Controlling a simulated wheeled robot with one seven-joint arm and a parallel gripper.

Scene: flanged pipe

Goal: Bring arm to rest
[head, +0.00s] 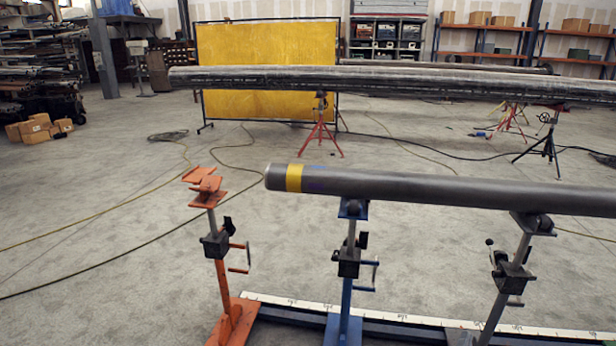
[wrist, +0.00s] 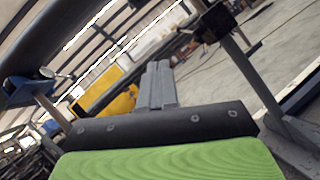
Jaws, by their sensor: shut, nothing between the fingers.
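My gripper (wrist: 158,68) shows only in the wrist view, its two grey fingers together and shut with nothing between them. The arm is out of sight in the head view. A dark grey pipe (head: 430,188) with a yellow band (head: 294,178) near its left end lies level on a blue stand (head: 350,255) and a grey stand (head: 511,270). In the wrist view, tilted, the pipe (wrist: 45,45) crosses the upper left, apart from the fingers in the picture. The blue stand's head (wrist: 28,92) and the grey stand (wrist: 250,75) show on either side.
An orange stand (head: 222,265) stands empty left of the pipe. A white-marked rail (head: 400,318) runs along the floor. Behind are a long pipe (head: 400,82) on tripods, a yellow screen (head: 262,62) and floor cables. Open concrete floor lies at the left.

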